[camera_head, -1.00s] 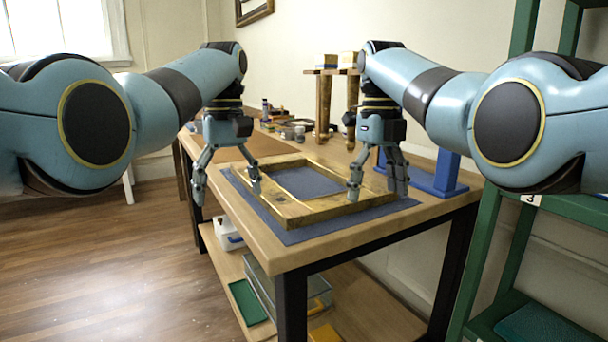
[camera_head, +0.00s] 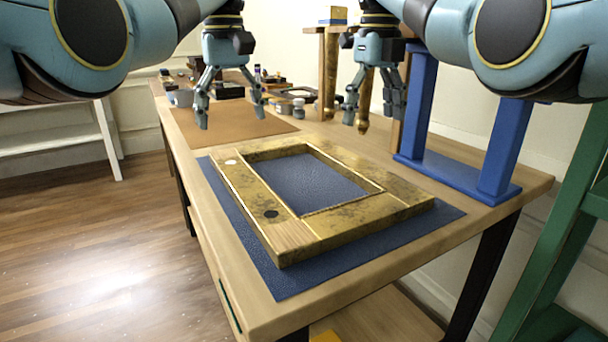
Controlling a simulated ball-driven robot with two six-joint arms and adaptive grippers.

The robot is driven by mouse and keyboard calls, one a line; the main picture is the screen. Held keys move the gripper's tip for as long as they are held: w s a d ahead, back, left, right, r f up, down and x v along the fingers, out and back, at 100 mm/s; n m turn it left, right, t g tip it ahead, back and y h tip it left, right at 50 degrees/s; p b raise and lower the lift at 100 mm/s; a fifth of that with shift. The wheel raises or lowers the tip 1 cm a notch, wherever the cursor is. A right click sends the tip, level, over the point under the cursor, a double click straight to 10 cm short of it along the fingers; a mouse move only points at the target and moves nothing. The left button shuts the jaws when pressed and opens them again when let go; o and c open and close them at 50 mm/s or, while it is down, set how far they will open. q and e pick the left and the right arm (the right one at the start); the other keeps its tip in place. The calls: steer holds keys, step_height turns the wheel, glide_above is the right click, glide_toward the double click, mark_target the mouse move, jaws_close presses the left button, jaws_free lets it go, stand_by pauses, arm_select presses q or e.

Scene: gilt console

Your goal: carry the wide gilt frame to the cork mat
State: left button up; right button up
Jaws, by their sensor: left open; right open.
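The wide gilt frame (camera_head: 385,180) lies flat on a blue mat (camera_head: 330,268) on the wooden table. Its near-left side has a bare wood patch, a white spot and a dark spot. The brown cork mat (camera_head: 225,129) lies flat and empty on the table behind the frame. My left gripper (camera_head: 230,115) is open and empty, in the air, appearing over the cork mat in the picture. My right gripper (camera_head: 372,118) is open and empty, raised, appearing beyond the frame's far edge in the picture. Neither gripper touches the frame.
A blue stand (camera_head: 440,165) is on the table right of the frame. A wooden stand (camera_head: 328,75) with a small box (camera_head: 338,14) on top is behind. Jars and small items (camera_head: 290,105) crowd the table's back. A green shelf (camera_head: 555,240) stands at the right.

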mark_target(237, 169)
arm_select(q)
step_height(237, 169, down, 11)
steer(key=shift+r, duration=0.1)
arm_select(e)
step_height(237, 169, down, 11)
steer(key=shift+r, duration=0.1)
arm_select(q)
steer(key=shift+c, duration=0.2)
arm_select(e)
steer(key=shift+c, duration=0.2)
arm_select(q)
jaws_close()
arm_select(e)
jaws_close()
